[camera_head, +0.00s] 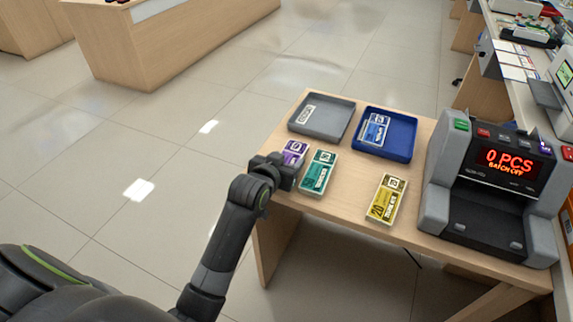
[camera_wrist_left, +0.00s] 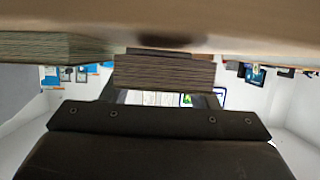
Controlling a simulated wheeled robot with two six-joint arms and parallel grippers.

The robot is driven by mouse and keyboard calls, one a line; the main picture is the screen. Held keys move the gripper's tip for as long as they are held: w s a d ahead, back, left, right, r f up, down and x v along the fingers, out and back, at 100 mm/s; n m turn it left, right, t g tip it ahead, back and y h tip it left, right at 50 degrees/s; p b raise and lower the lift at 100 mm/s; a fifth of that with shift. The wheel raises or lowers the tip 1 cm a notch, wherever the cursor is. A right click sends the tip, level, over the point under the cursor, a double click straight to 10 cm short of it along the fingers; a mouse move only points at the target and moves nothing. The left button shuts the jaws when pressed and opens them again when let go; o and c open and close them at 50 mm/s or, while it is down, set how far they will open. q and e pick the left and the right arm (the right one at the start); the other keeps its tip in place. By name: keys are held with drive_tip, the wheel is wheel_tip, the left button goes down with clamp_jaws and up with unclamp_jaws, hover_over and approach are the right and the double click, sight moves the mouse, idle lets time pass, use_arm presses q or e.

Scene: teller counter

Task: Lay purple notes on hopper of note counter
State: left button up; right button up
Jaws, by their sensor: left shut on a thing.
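The purple notes (camera_head: 294,152) are a banded bundle at the left edge of the wooden table. My left gripper (camera_head: 280,168) is at their near end and shut on them; its fingers are largely hidden in the head view. In the left wrist view the layered edge of the bundle (camera_wrist_left: 163,73) shows close up between the dark jaw parts, near the pale tabletop. The note counter (camera_head: 495,190) stands at the right end of the table. Its display reads 0 PCS, BATCH OFF. I cannot clearly tell its hopper from its other parts. My right gripper is not in view.
Green notes (camera_head: 318,173) lie just right of the purple ones, with little room between. Yellow notes (camera_head: 386,199) lie nearer the counter. A grey tray (camera_head: 341,127) and a blue tray (camera_head: 404,148) holding blue notes (camera_head: 375,130) stand behind. Bare tabletop (camera_head: 350,185) lies between green and yellow.

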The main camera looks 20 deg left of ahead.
use_arm(q)
drive_tip(key=shift+f, duration=0.35)
drive_tip(key=shift+f, duration=0.1)
drive_tip(key=o, duration=0.7)
